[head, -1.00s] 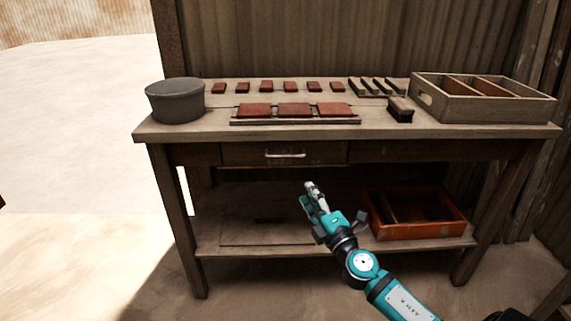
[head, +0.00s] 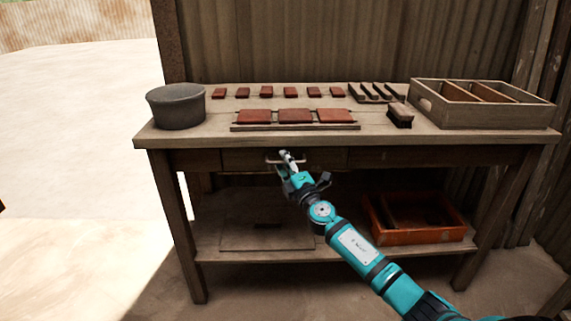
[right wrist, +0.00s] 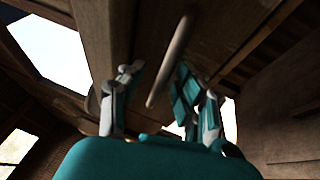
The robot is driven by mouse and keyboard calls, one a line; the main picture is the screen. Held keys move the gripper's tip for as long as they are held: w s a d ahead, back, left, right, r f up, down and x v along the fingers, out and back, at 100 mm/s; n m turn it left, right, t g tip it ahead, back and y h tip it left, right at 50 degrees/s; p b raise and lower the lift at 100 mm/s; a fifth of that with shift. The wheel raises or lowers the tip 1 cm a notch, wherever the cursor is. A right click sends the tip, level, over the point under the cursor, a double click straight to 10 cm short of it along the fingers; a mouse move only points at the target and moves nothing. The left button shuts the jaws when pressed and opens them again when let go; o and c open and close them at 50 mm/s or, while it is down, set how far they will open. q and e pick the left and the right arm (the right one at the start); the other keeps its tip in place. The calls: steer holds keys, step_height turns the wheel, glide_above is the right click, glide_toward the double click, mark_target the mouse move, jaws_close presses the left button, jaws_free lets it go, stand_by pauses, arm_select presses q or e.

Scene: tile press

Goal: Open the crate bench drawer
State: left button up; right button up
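The bench (head: 360,140) has a shallow drawer (head: 240,160) under its top, left of centre, and it looks closed. The drawer's pale bar handle (head: 305,162) is partly hidden behind my right gripper (head: 287,161) in the head view. In the right wrist view the handle (right wrist: 170,60) runs between the two spread fingers of my right gripper (right wrist: 158,95). The fingers are open and stand on either side of the handle, with gaps visible.
On the bench top are a grey tub (head: 176,106), several red tiles (head: 295,116), a brush (head: 400,115) and a divided wooden crate (head: 490,118). An orange crate (head: 415,236) sits on the lower shelf (head: 340,250), right of my arm.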

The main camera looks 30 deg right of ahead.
jaws_close()
stand_by(0.4)
